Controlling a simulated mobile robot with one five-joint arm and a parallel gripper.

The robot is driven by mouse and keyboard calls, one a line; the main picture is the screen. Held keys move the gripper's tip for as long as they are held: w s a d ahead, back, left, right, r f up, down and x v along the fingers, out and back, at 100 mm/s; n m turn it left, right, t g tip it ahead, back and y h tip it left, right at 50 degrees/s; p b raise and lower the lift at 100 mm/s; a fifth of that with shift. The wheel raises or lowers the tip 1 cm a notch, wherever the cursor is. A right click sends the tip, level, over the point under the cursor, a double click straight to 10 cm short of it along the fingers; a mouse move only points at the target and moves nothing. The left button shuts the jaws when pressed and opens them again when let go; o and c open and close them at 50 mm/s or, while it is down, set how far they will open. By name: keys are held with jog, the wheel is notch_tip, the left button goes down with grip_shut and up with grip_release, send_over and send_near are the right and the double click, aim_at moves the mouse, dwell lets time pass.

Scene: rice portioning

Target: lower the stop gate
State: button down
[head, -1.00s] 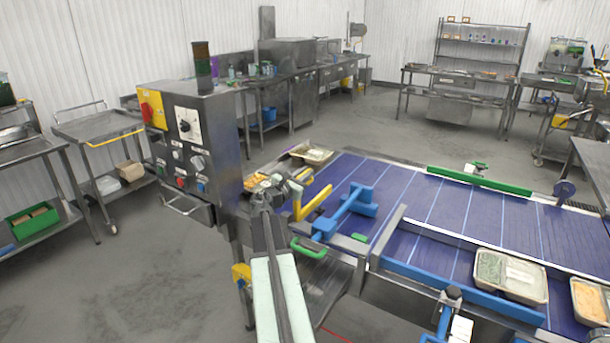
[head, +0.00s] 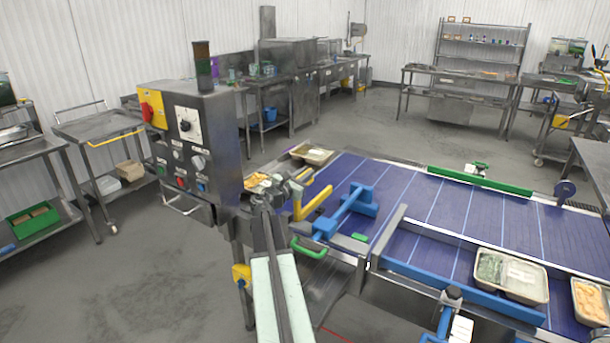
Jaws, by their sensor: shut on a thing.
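The jaws are small and partly hidden by my arm, so the exact grip is unclear. A blue T-shaped frame (head: 349,211) lies over the belt just right of the yellow bar. A green handle (head: 308,252) is at its near end. I cannot tell whether the frame belongs to the gate.
The belt (head: 470,215) runs to the right. A food tray (head: 312,154) is at its far left edge; two more trays (head: 511,278) (head: 591,301) are at the near right. A control box (head: 190,150) stands close on the left. Floor is clear at lower left.

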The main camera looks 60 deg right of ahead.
notch_tip(320, 180, down, 7)
jog(key=b, duration=0.6)
jog(key=shift+r, duration=0.25)
jog(key=c, duration=1.4)
grip_release()
jog(key=a, duration=0.7)
jog(key=shift+a, duration=0.4)
